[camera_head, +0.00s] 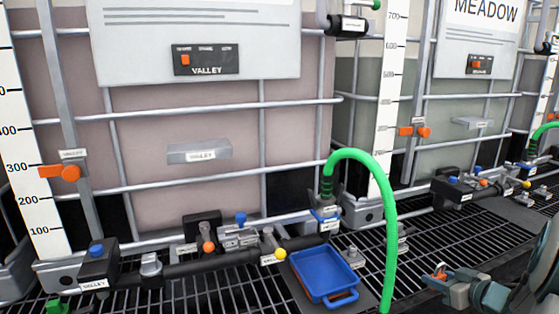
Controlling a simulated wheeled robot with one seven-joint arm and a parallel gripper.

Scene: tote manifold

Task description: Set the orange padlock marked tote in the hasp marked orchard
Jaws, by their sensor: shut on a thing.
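No hasp marked orchard can be made out. The tanks in view carry the signs VALLEY (207,70) and MEADOW (486,12).
A green hose (388,220) arches down just left of my gripper. Dark pipes with valves (240,236) run along the tank fronts. Caged tanks block the back.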

